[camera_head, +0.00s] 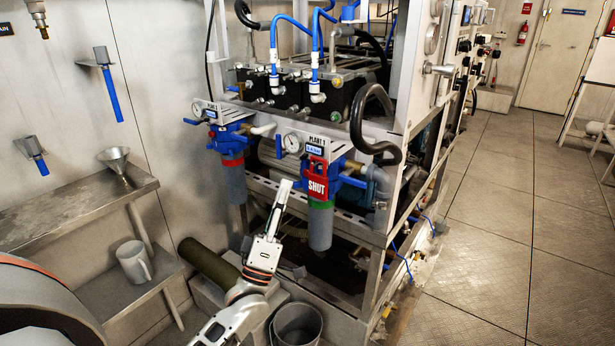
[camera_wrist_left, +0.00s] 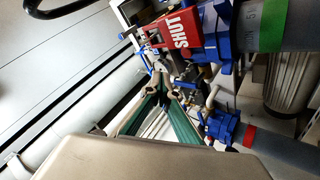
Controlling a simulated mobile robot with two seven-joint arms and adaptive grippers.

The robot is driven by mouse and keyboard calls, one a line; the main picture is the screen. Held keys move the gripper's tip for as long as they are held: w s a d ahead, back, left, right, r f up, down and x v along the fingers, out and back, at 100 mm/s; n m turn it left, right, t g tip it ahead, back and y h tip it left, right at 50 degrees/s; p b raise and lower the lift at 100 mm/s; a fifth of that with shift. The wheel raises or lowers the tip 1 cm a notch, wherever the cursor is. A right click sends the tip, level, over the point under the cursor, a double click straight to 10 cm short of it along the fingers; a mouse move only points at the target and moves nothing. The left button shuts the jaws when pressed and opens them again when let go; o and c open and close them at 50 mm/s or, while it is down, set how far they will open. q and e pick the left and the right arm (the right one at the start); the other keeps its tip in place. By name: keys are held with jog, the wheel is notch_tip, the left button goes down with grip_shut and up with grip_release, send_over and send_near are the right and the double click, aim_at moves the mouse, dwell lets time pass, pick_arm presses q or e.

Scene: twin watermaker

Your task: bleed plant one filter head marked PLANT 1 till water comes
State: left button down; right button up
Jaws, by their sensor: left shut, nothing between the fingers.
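The PLANT 1 filter head (camera_head: 345,168) is blue, on the frame's front rail. Its grey bowl (camera_head: 320,226) has a green band. A red SHUT tag (camera_head: 316,178) hangs over its front, hiding part of it. A round gauge (camera_head: 292,142) sits at its left. In the left wrist view the tag (camera_wrist_left: 181,32) and the green-banded bowl (camera_wrist_left: 268,25) lie at upper right. My left gripper (camera_head: 284,188) is shut and empty, pointing up, just left of the tag and bowl in the head view. The wrist view also shows its fingers (camera_wrist_left: 160,88). No water shows.
A second blue filter head (camera_head: 230,138) with a red-banded bowl stands to the left. A bucket (camera_head: 297,325) sits on the floor below. The floor at right is clear.

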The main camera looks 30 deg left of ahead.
aim_at(307, 173)
pick_arm(q)
jog(key=w, duration=0.4)
jog(key=shift+w+d+b, duration=0.15)
jog(key=shift+d+b, duration=0.05)
jog(key=shift+b, duration=0.15)
pick_arm(e)
jog(key=shift+w+d, duration=0.15)
jog(key=shift+w, duration=0.1)
jog(key=shift+f, duration=0.15)
dwell(0.7)
pick_arm(q)
jog(key=shift+w, duration=0.1)
jog(key=shift+w, duration=0.3)
jog(key=shift+w, duration=0.45)
pick_arm(e)
jog(key=shift+s, duration=0.1)
dwell(0.7)
pick_arm(q)
jog(key=shift+s, duration=0.1)
dwell(1.1)
jog(key=shift+s+p, duration=0.35)
jog(key=shift+s, duration=0.45)
pick_arm(e)
jog(key=shift+w+r, duration=0.35)
jog(key=shift+r, duration=0.2)
